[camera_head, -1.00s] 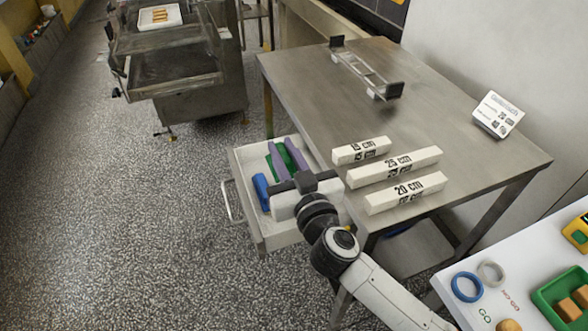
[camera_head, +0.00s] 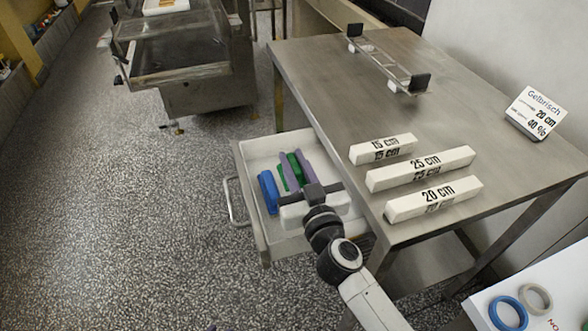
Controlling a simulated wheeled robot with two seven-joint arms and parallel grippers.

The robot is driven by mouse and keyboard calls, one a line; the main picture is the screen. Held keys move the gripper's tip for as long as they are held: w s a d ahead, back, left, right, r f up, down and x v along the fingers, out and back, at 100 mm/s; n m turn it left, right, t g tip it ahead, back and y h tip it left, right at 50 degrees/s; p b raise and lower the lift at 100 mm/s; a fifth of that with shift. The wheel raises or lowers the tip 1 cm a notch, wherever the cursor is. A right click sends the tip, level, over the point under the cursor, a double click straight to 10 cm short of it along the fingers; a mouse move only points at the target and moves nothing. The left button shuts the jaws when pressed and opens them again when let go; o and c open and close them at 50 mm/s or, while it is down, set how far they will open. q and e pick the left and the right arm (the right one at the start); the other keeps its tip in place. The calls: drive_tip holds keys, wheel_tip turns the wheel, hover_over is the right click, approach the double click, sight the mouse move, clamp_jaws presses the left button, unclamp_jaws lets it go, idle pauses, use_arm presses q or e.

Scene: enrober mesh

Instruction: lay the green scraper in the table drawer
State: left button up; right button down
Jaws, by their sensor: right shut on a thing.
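The green scraper (camera_head: 296,170) is inside the open table drawer (camera_head: 248,222), low between the purple fingers of my right gripper (camera_head: 295,168). The gripper is shut on it, and the fingers hide part of it. Whether the scraper touches the drawer floor cannot be told. My right arm reaches in over the drawer's near side. My left gripper is not in view.
A blue object (camera_head: 268,192) lies in the drawer left of the scraper. Several white labelled bars (camera_head: 420,168) and a clear rack (camera_head: 387,62) stand on the steel table (camera_head: 330,75). A sign (camera_head: 533,113) stands at its right. Rings (camera_head: 508,312) lie on a white table below.

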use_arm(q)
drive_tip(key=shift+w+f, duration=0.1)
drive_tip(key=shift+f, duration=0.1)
use_arm(e)
drive_tip(key=shift+f, duration=0.55)
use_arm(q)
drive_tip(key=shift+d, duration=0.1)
use_arm(e)
drive_tip(key=c, duration=1.6)
unclamp_jaws()
drive_tip(key=shift+f, duration=0.15)
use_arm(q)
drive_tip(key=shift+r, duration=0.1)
use_arm(e)
drive_tip(key=shift+r, duration=0.25)
drive_tip(key=shift+r+p, duration=0.3)
drive_tip(key=shift+r, duration=0.2)
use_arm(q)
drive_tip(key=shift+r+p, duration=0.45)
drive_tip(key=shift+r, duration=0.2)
use_arm(e)
drive_tip(key=v, duration=1.2)
